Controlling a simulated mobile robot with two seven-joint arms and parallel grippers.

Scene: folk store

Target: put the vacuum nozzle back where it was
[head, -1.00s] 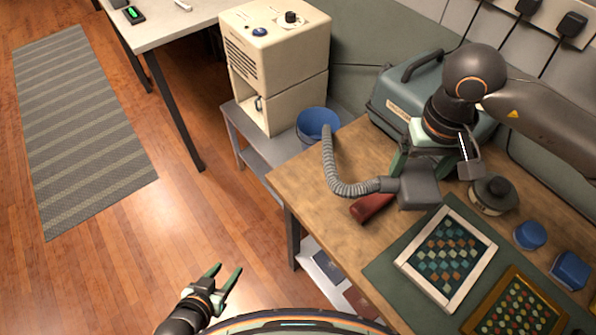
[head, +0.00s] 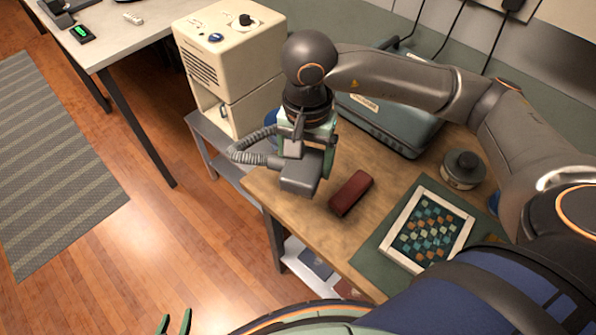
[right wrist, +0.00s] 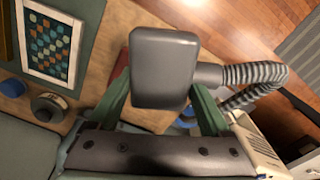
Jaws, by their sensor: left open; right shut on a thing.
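The vacuum nozzle is a dark grey block (head: 301,174) with a ribbed grey hose (head: 243,150). My right gripper (head: 312,150) is shut on it and holds it over the left part of the wooden workbench (head: 375,195). In the right wrist view the nozzle (right wrist: 163,68) sits between the two green fingers, and the hose (right wrist: 255,74) runs off to the right. The cream machine (head: 235,70) stands behind on a grey shelf. A blue bucket (head: 270,126) is mostly hidden by my right arm and gripper. My left gripper (head: 173,323) is open and empty, low over the floor.
A dark red block (head: 351,193) lies on the workbench close to the nozzle. A teal case (head: 392,122), a round tin (head: 462,170) and a white-framed tile panel (head: 432,195) are further right. The floor (head: 165,225) left of the workbench is clear.

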